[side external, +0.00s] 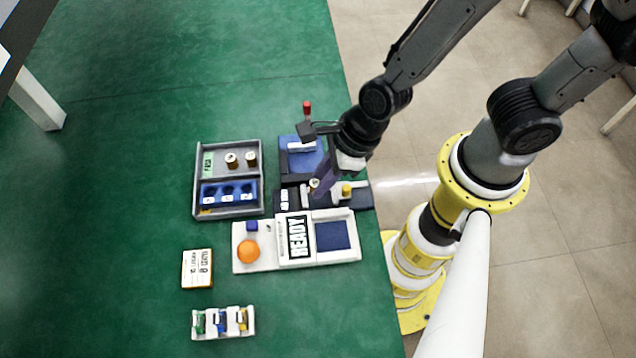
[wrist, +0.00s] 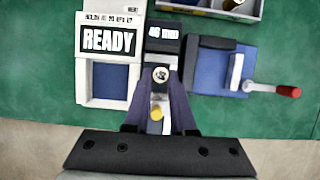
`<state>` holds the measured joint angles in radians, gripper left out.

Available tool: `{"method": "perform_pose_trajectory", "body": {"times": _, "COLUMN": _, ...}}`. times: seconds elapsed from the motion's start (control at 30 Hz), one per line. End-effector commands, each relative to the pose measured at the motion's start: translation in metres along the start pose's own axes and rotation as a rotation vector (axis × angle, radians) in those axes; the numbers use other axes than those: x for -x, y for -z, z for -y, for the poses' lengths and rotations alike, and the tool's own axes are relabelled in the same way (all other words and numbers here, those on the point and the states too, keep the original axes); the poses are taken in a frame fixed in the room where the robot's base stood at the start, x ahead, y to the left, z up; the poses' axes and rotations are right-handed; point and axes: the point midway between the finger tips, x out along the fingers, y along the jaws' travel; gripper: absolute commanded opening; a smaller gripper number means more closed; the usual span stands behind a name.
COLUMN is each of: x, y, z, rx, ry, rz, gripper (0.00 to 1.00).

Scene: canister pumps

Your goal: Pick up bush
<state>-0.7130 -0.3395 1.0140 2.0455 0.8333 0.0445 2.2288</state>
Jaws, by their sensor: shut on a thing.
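A small metal bush with a dark hole (wrist: 161,74) sits between the fingertips of my gripper (wrist: 161,80) in the wrist view, over a dark fixture. In the side view my gripper (side external: 321,184) points down at that fixture, and the bush (side external: 314,184) shows at its fingertips. The jaws are shut on it. I cannot tell whether the bush touches the fixture below. Two similar bushes (side external: 231,160) (side external: 251,158) stand in the upper part of the grey tray (side external: 198,180).
A yellow-topped part (side external: 347,190) stands on the dark fixture. A white READY unit (side external: 295,238) with an orange ball (side external: 248,251) lies in front. A blue press with a red-handled lever (side external: 307,108) stands behind. A small box (side external: 197,268) and white rack (side external: 223,322) sit front left. The green table's left is clear.

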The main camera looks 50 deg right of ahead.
Motion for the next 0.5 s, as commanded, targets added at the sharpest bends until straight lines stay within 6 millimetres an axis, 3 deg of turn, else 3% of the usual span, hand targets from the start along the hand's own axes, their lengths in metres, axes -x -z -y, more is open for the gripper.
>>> {"method": "perform_pose_trajectory", "body": {"times": 0.3, "x": 0.045, "y": 0.015, "z": -0.002, "rx": 0.000, "ry": 0.000, "rz": 0.000, "gripper": 0.00}}
{"method": "perform_pose_trajectory", "body": {"times": 0.5, "x": 0.065, "y": 0.021, "z": -0.003, "rx": 0.000, "ry": 0.000, "rz": -0.001, "gripper": 0.00}}
